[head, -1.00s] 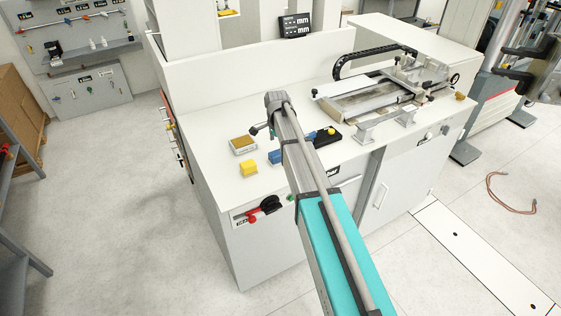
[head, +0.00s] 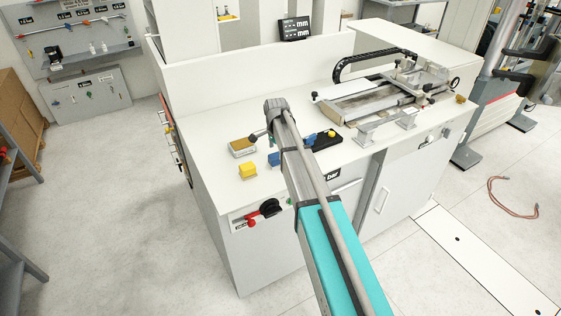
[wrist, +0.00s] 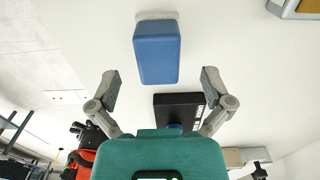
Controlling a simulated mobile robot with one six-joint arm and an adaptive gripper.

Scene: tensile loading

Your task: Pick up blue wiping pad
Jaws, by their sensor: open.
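The blue wiping pad (wrist: 157,52) lies on the white worktop in the wrist view, a blue block with a pale edge at its far end. In the head view the pad (head: 273,159) shows only in part beside my arm, which hides the rest. My gripper (wrist: 159,88) is open and empty, its two grey fingers spread wide. The near end of the pad lies between the lines of the fingers, just beyond the fingertips in the picture. No finger appears to touch it. In the head view my arm mostly hides the gripper.
A yellow block (head: 248,171) and a brown-topped box (head: 242,147) are left of the pad. A black tray (head: 325,140) lies to its right; a black box (wrist: 178,106) shows near the right finger. A linear stage (head: 375,98) stands farther right. The worktop's left front is clear.

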